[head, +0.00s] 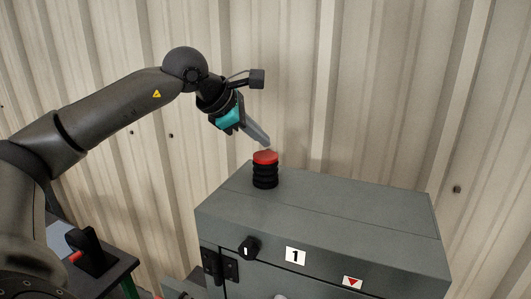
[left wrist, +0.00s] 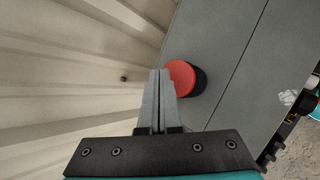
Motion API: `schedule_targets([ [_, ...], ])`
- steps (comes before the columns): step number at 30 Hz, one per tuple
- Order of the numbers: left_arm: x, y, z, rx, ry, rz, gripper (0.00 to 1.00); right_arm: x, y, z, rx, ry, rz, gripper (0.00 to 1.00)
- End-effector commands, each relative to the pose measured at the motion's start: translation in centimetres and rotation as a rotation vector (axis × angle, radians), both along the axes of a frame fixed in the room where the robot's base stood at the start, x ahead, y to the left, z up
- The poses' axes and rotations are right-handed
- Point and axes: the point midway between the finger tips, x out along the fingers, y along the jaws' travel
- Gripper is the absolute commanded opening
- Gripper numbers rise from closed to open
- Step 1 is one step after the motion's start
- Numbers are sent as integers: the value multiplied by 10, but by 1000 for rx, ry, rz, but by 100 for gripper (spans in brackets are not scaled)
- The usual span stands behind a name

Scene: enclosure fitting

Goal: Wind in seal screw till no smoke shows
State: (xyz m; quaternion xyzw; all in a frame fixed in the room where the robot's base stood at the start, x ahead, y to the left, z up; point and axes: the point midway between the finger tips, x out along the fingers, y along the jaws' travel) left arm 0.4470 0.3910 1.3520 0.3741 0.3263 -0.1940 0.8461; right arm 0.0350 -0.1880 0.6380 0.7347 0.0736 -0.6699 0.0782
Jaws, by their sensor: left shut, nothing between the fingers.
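My left gripper (head: 266,143) is shut and empty. Its fingertips are just above or against a red cap (head: 265,157) on a black ribbed base, which stands on top of the grey enclosure (head: 330,212). In the left wrist view the shut fingers (left wrist: 161,73) overlap the left edge of the red cap (left wrist: 180,76). I cannot tell if they touch it. A small whitish patch (left wrist: 287,97) shows off the enclosure's front; I cannot tell if it is smoke. No seal screw can be made out for certain. A teal part (left wrist: 316,117) at the right edge may be my right gripper.
The enclosure's front has a black knob (head: 249,249), a label with "1" (head: 295,256) and a red triangle label (head: 353,281). A ribbed metal wall (head: 380,90) stands close behind. A small table (head: 110,275) with a black holder (head: 88,252) is at lower left.

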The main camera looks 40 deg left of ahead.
Motion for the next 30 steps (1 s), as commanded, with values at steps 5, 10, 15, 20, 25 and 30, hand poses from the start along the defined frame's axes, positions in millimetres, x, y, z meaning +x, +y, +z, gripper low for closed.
schedule_targets([
  [5, 0, 0, 23, 0, -1, 0, 0, 0, 0, 22, 0, 0, 0, 50],
  [10, 0, 0, 40, 0, -1, 0, 0, 0, 0, 38, 0, 0, 0, 50],
  [15, 0, 0, 47, 0, -1, 0, 0, 0, 0, 45, 0, 0, 0, 50],
  [20, 0, 0, 45, 0, -1, 0, 0, 0, 0, 44, 0, 0, 0, 50],
  [25, 0, 0, 45, 0, -1, 0, 0, 0, 0, 43, 0, 0, 0, 50],
  [30, 0, 0, 45, 0, -1, 0, 0, 0, 0, 43, 0, 0, 0, 50],
])
